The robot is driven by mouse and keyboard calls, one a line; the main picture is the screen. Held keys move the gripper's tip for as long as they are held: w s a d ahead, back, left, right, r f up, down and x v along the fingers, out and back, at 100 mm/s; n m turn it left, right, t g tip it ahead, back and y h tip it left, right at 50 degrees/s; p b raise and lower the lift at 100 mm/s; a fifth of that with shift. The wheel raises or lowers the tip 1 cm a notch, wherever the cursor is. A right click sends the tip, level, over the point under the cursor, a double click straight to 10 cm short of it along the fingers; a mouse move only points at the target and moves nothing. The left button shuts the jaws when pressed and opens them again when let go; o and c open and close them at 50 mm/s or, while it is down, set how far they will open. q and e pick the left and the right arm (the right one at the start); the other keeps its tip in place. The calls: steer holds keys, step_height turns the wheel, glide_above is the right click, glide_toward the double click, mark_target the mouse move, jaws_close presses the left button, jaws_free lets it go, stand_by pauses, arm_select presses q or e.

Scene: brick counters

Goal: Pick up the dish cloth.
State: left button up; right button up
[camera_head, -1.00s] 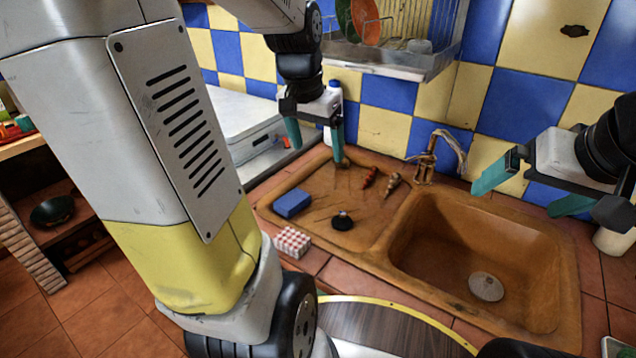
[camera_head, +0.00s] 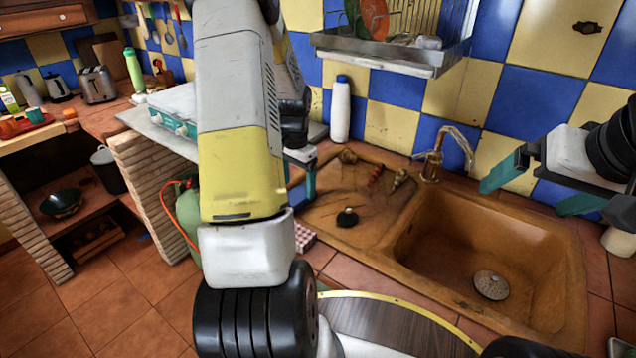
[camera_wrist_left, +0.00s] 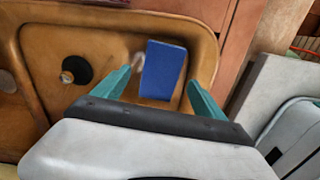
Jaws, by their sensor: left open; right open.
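A blue rectangular block (camera_head: 296,197) lies on the sink's drainboard, mostly hidden by my left arm in the head view. In the left wrist view the blue block (camera_wrist_left: 163,70) lies between the fingertips. A red-and-white checked item (camera_head: 304,237) sits on the counter beside the drainboard, partly hidden. I cannot tell for certain which of these two is the dish cloth. My left gripper (camera_head: 304,180) is open above the blue block, its fingers on either side; contact cannot be told. My right gripper (camera_head: 525,196) is open and empty, above the right side of the sink.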

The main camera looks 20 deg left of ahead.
mark_target(299, 193)
arm_select(q)
steer(key=shift+f, duration=1.5)
steer(key=c, duration=1.4)
step_height(299, 193, up, 10)
steer(key=shift+r, duration=0.1)
